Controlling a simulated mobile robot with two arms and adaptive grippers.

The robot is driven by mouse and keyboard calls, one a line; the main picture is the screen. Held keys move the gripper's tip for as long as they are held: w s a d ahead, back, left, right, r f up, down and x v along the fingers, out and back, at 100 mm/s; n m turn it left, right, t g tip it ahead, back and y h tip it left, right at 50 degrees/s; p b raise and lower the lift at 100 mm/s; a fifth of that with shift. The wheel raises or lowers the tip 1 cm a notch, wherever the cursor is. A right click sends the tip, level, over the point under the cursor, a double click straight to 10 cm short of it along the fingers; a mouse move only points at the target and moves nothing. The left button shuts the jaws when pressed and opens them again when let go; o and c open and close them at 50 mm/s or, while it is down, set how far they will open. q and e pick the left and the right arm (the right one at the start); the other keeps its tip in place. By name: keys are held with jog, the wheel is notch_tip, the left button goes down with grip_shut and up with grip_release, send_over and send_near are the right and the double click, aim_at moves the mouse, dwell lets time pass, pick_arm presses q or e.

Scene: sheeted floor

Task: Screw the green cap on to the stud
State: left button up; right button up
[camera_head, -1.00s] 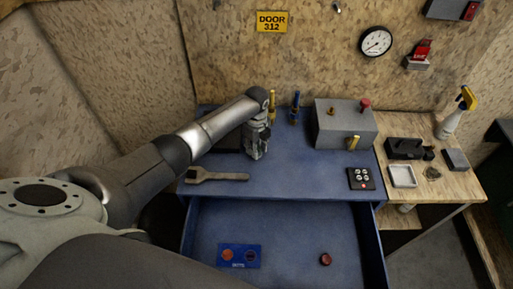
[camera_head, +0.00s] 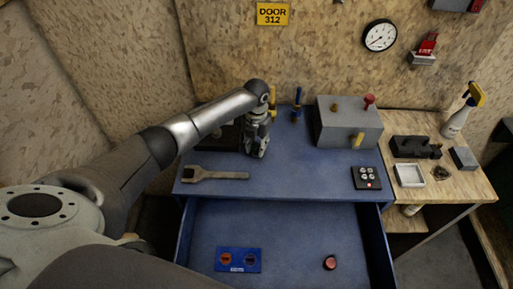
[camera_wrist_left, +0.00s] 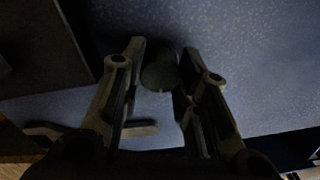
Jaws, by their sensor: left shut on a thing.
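My left gripper (camera_head: 258,152) points down over the blue bench top, left of the grey box. In the left wrist view its two fingers (camera_wrist_left: 160,75) are shut on a round dark green cap (camera_wrist_left: 160,72), held between the fingertips. The cap is hidden by the gripper in the head view. A short brass stud (camera_head: 334,107) stands on top of the grey box (camera_head: 348,128), beside a red knob (camera_head: 369,101); I cannot tell for certain whether this is the task's stud. My right gripper is not in view.
A wrench-like tool (camera_head: 216,174) lies at the bench's front left. Yellow and blue upright posts (camera_head: 297,101) stand behind the gripper. The open drawer (camera_head: 285,225) holds a blue panel (camera_head: 238,260) and a red round piece (camera_head: 330,263).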

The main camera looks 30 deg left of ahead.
pick_arm(q)
jog(key=m+b, duration=0.1)
jog(key=m, duration=0.2)
jog(key=o, duration=1.2)
jog(key=shift+c, duration=0.8)
